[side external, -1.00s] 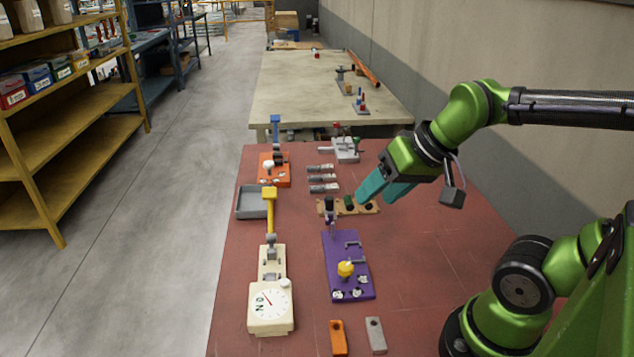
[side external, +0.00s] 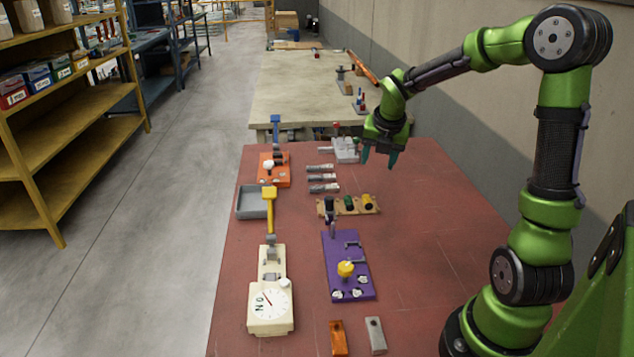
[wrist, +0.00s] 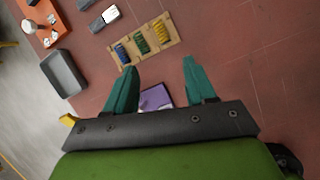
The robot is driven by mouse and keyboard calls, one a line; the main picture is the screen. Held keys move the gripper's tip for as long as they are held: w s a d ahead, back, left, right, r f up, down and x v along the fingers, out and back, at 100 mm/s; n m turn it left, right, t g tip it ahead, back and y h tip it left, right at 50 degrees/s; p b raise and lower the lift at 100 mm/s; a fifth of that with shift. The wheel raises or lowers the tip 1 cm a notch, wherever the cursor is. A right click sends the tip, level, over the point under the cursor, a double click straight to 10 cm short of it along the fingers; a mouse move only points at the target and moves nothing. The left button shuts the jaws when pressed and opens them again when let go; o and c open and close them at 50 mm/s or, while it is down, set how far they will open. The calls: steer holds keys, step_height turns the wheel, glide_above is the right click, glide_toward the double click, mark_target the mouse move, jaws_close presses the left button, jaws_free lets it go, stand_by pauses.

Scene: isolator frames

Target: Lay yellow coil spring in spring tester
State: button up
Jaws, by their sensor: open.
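The yellow coil spring (side external: 368,202) sits at the right end of a small wooden rack (side external: 340,211), beside a green spring and a dark blue one. It also shows in the wrist view (wrist: 160,30). The cream device with a dial and a yellow-handled lever (side external: 270,305), which looks like the spring tester, stands at the front left; no spring is visible in it. My gripper (side external: 379,159) is open and empty, above the table beyond the rack. In the wrist view its teal fingers (wrist: 161,67) point toward the rack, apart from it.
A purple plate with a yellow knob and clamps (side external: 347,285) lies right of the tester. A grey tray (side external: 250,203) and an orange fixture (side external: 272,170) are at left. Several grey cylindrical parts (side external: 322,177) lie behind the rack. The table's right side is mostly clear.

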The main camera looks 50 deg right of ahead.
steer(key=n, duration=0.4)
glide_above(367, 197)
steer(key=s+a, duration=0.2)
steer(key=f, duration=1)
steer(key=shift+w+d, duration=0.25)
steer(key=shift+x, duration=2.8)
steer(key=shift+s+a, duration=0.1)
jaws_close()
